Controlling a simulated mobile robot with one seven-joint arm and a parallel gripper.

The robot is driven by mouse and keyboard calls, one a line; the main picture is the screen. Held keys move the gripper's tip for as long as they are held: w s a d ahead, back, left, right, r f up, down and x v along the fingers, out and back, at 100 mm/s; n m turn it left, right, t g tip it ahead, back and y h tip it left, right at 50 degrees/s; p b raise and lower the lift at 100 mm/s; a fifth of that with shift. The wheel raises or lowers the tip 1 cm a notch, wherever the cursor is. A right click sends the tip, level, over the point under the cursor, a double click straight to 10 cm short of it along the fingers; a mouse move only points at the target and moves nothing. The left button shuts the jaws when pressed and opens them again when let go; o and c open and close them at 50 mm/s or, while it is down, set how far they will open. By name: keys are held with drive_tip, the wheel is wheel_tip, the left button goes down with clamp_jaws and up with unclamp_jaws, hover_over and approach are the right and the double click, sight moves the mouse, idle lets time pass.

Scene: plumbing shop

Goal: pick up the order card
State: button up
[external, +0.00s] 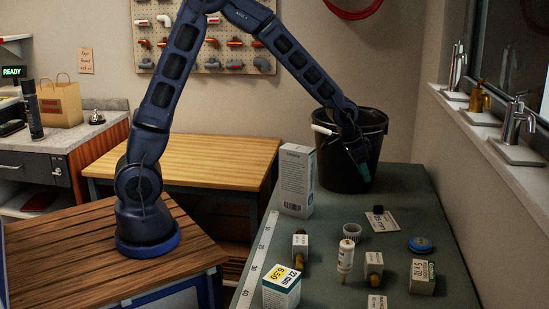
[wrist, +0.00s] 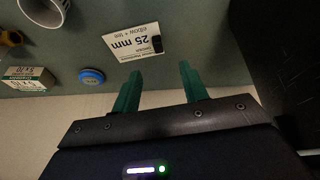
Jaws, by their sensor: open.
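The order card (wrist: 125,44), white with "25 mm elbow + tee" printed on it, lies flat on the green bench, with a small black block on one edge. It also shows in the external view (external: 384,224), on the bench beyond the blue disc. My gripper (wrist: 160,68) is open and empty, its two green fingers apart. In the wrist view the card lies just beyond the fingertips, slightly left. In the external view my gripper (external: 364,172) hangs above the bench, in front of the black bin and behind the card.
The black bin (external: 345,150) stands at the bench's back. A tall white box (external: 297,181) stands at left. The wall and window sill border the right.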

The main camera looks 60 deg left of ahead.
wheel_tip(320, 180, down, 2)
drive_tip(key=d, duration=0.2)
hover_over(378, 206)
drive_tip(key=s, duration=0.3)
drive_tip(key=f, duration=0.5)
drive_tip(key=shift+w+a, duration=0.2)
drive_tip(key=shift+a, duration=0.15)
drive_tip(key=shift+w+a+x, duration=0.1)
drive_tip(key=shift+w+x, duration=0.05)
drive_tip(key=shift+x, duration=1.2)
drive_tip(key=shift+w+a+x, duration=0.1)
drive_tip(key=shift+w+x, duration=0.05)
drive_tip(key=shift+x, duration=1.2)
clamp_jaws()
